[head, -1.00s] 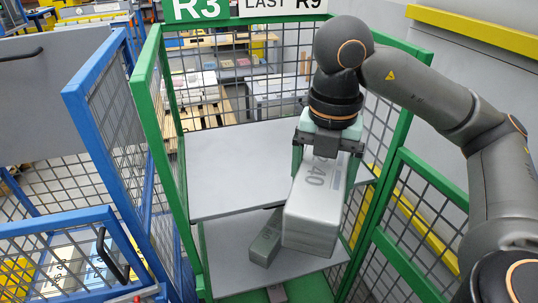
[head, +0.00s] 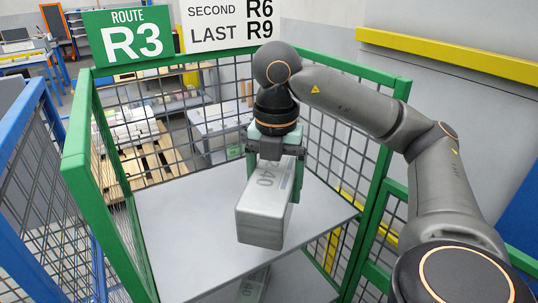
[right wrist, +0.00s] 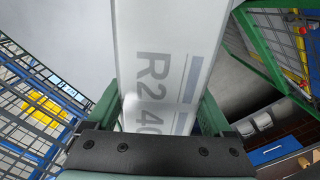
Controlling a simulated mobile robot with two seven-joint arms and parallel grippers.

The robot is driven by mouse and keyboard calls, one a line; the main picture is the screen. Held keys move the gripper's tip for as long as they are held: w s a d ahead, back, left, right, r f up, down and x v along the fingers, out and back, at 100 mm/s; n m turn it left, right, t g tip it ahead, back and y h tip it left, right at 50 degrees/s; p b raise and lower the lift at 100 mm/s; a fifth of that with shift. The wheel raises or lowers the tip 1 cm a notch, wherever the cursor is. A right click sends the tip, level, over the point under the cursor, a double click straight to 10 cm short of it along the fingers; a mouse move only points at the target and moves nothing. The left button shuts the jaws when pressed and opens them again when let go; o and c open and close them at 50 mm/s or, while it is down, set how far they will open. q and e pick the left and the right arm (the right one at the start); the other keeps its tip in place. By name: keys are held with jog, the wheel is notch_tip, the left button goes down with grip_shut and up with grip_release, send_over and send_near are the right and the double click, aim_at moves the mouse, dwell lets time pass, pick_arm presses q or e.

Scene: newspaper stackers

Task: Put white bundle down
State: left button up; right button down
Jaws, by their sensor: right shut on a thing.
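The white bundle (head: 262,212), marked "240", hangs in my right gripper (head: 273,170) in the head view. The gripper is shut on it from above, with a finger on each side. The bundle is over the upper grey shelf (head: 185,230) of the green cage; I cannot tell whether it touches the shelf. In the right wrist view the bundle (right wrist: 165,60) runs between the fingers, with "R240" and a blue bar on its face. My left gripper is not in view.
The green mesh cage (head: 78,170) surrounds the shelf at back and sides. A "Route R3" sign (head: 126,38) and a "Second R6, Last R9" sign (head: 225,25) top it. Another bundle (head: 252,287) lies on the lower shelf. The upper shelf's left part is bare.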

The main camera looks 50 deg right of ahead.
jog(key=w+f, duration=0.2)
jog(key=w, duration=0.1)
jog(key=w+d+f+b, duration=0.1)
jog(key=w+f, duration=0.1)
jog(key=w, duration=0.1)
jog(key=w+d+f+b, duration=0.1)
jog(key=w+f, duration=0.1)
jog(key=shift+w+f, duration=0.25)
jog(key=shift+w, duration=0.15)
jog(key=shift+w+f, duration=0.2)
jog(key=shift+w, duration=0.1)
jog(key=shift+w+d+f, duration=0.1)
jog(key=shift+w+f, duration=0.2)
jog(key=shift+f, duration=0.05)
jog(key=f, duration=0.3)
jog(key=shift+w+d, duration=0.1)
jog(key=shift+w, duration=0.2)
jog(key=shift+f, duration=0.4)
jog(key=shift+f, duration=0.15)
grip_release()
jog(key=shift+s, duration=0.1)
